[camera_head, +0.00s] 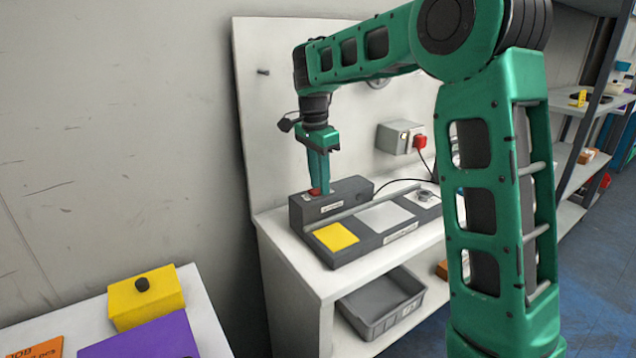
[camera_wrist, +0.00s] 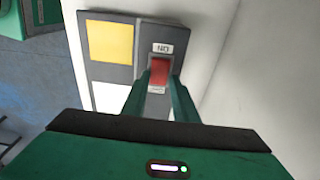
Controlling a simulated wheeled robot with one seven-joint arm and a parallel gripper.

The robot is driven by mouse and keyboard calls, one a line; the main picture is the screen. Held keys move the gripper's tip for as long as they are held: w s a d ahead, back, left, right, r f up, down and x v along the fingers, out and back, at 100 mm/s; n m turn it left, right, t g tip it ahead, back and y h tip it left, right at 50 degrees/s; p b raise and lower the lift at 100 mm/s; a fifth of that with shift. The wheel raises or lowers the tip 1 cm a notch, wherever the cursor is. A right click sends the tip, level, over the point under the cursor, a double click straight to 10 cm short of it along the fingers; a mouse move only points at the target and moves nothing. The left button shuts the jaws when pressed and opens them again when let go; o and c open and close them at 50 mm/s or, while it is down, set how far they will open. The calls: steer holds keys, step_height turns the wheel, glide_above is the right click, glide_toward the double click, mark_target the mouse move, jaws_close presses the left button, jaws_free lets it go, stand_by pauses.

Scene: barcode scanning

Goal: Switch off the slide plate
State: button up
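The slide plate device (camera_head: 345,253) is a dark grey unit on the white bench, with a yellow square (camera_head: 336,236) and a pale plate (camera_head: 384,216) on its front part. A red switch (camera_wrist: 160,72) sits on its raised rear block, with an "ON" label showing upside down in the wrist view. My gripper (camera_head: 319,188) points straight down at this switch. In the wrist view, my fingertips (camera_wrist: 159,84) lie close to either side of the switch, with a narrow gap between them. Whether they touch it cannot be told. The fingers partly hide the switch in the head view.
A grey wall box with a red plug (camera_head: 419,142) is on the back panel, its cable running to the bench. A grey bin (camera_head: 380,303) is on the shelf below. A yellow box with a black knob (camera_head: 146,298) stands on the left table. Shelving is at right.

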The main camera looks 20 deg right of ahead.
mark_target(316, 190)
steer(key=shift+o, duration=1.2)
step_height(316, 190, up, 11)
steer(key=a, duration=0.1)
steer(key=shift+f, duration=0.2)
steer(key=s+d+f+n, duration=0.2)
steer(key=s+d, duration=0.5)
steer(key=s, duration=0.2)
steer(key=s+d+f+n, duration=0.2)
steer(key=s+d+f, duration=0.1)
steer(key=s+d, duration=0.5)
steer(key=s+f+n, duration=0.1)
steer(key=s+f, duration=0.3)
steer(key=s, duration=0.3)
steer(key=s+a+f+n+y, duration=0.1)
steer(key=s+f, duration=0.3)
steer(key=s, duration=0.4)
steer(key=s+a+f+n, duration=0.1)
steer(key=s+f+n, duration=0.2)
steer(key=s, duration=0.4)
steer(key=shift+s+f, duration=0.35)
steer(key=shift+f, duration=0.25)
